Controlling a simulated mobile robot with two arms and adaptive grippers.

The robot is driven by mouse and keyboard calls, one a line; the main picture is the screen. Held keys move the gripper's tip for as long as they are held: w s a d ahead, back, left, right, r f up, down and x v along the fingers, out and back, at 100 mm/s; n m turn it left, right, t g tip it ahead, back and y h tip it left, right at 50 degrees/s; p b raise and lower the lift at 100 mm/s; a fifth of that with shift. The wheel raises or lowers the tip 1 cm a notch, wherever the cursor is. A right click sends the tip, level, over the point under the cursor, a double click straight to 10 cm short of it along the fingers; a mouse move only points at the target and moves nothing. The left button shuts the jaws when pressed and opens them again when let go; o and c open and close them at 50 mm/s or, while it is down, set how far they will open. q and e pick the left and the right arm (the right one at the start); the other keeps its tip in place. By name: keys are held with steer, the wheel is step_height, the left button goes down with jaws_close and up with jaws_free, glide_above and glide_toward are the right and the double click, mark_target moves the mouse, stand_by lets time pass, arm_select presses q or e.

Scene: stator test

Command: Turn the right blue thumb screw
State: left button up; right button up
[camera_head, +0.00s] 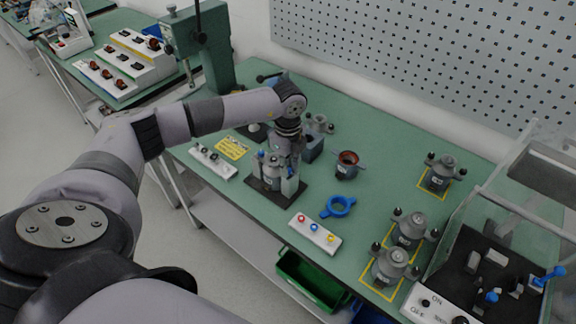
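My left arm reaches in from the left, and its gripper (285,160) points down over a small fixture on a black base plate (281,194). A small blue knob (261,154), perhaps a thumb screw, shows on the fixture's left side. The gripper covers much of the fixture's right side, so a right thumb screw there cannot be made out clearly. The fingers are too small and overlapped to tell whether they hold anything. My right gripper is not in view.
A blue ring (340,207) and a button box (315,234) lie on the green table in front. A copper-wound part (347,164) stands behind. Grey motor housings (392,264) stand at right. A clear-walled station at far right holds a blue lever (549,276).

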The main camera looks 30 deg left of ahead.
arm_select(q)
jaws_close()
steer(key=m+b, duration=0.3)
steer(key=m, duration=0.1)
steer(key=shift+w+f+m, duration=0.1)
steer(key=shift+m, duration=0.3)
steer(key=m+b, duration=0.2)
steer(key=m, duration=0.1)
steer(key=shift+m+b, duration=0.65)
steer(key=shift+m, duration=0.65)
steer(key=shift+r, duration=0.2)
steer(key=o, duration=0.6)
jaws_free()
